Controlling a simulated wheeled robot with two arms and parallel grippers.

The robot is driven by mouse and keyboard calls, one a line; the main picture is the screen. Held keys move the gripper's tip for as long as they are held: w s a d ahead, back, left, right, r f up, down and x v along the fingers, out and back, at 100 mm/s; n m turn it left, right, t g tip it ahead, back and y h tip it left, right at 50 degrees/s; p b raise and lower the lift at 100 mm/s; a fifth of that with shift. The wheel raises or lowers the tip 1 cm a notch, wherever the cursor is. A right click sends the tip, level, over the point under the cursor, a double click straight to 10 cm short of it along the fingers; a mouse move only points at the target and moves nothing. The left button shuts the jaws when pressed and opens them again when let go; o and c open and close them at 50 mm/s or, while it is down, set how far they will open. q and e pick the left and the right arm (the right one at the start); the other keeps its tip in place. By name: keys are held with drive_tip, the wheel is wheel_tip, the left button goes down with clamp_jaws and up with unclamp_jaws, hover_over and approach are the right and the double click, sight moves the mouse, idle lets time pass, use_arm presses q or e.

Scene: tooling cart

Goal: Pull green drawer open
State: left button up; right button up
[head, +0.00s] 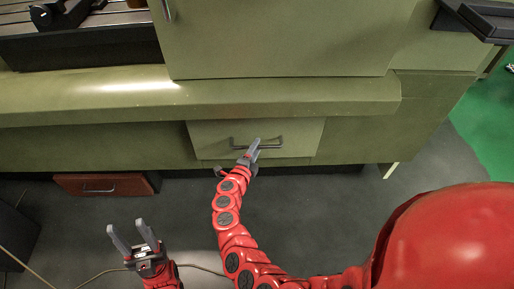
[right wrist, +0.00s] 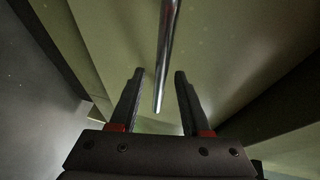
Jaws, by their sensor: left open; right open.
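The green drawer (head: 212,138) sits under the ledge of the large green machine, with a dark bar handle (head: 275,147) across its front. My right gripper (head: 253,149) is at the middle of this handle in the head view. In the right wrist view the handle (right wrist: 167,50) shows as a shiny bar running down from the top edge. Its lower end lies between the two spread fingers of my right gripper (right wrist: 158,95), with gaps on both sides. My left gripper (head: 133,235) is open and empty, low over the floor at the left.
A red drawer (head: 105,185) with a metal handle stands low at the left, under the machine's ledge (head: 290,98). A thin cable (head: 100,275) lies on the grey floor. Green floor (head: 488,125) shows at the right. The floor before the green drawer is mostly clear.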

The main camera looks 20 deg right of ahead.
drive_tip(key=shift+w+d+f, duration=0.1)
drive_tip(key=shift+w+d, duration=0.35)
drive_tip(key=shift+w, duration=0.05)
clamp_jaws()
idle(1.2)
